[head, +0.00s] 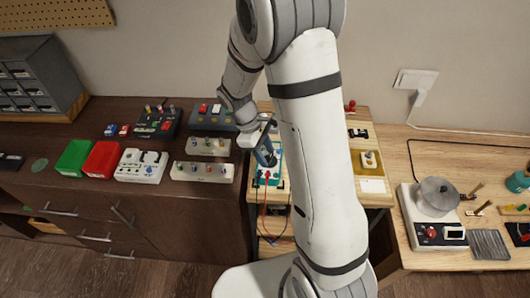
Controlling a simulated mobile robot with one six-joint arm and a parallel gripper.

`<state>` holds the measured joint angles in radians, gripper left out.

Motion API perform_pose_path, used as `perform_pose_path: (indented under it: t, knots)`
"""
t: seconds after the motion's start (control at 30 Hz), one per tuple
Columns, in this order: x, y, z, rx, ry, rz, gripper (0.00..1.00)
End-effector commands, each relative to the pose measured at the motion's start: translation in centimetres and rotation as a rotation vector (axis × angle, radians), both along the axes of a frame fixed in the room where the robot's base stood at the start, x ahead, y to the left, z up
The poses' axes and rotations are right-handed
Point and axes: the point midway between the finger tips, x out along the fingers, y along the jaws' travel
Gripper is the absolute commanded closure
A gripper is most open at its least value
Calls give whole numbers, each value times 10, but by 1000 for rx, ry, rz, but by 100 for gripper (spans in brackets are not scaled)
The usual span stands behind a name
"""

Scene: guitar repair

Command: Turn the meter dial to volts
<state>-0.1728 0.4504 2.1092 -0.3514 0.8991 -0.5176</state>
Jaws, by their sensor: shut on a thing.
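The meter (261,181) is a teal unit on the light wooden bench section in the middle of the head view, partly covered by my arm and gripper. A red lead and a dark lead hang from its front. My gripper (266,158) points down over the meter and is shut at its dial. The fingers hide the dial, so its pointer and setting cannot be read.
Pale switch boxes (202,172) stand close to the left of the meter. A green bin (73,157) and a red bin (102,159) are farther left. A yellow pedal (370,160) and a hotplate with a pot (437,196) are to the right. My arm hides the middle.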

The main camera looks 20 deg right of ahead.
Motion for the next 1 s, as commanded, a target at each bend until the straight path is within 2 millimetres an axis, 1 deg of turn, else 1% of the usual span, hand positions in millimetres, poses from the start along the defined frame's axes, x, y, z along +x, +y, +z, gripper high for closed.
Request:
perform_pose_path:
  t: [0.2, 0.5, 1.0]
  knots:
    - [2, -2, 0, 0, -1, -150, 82]
    - [3, -3, 0, -1, -1, -279, 82]
    - [3, -3, 0, 0, 0, -309, 82]
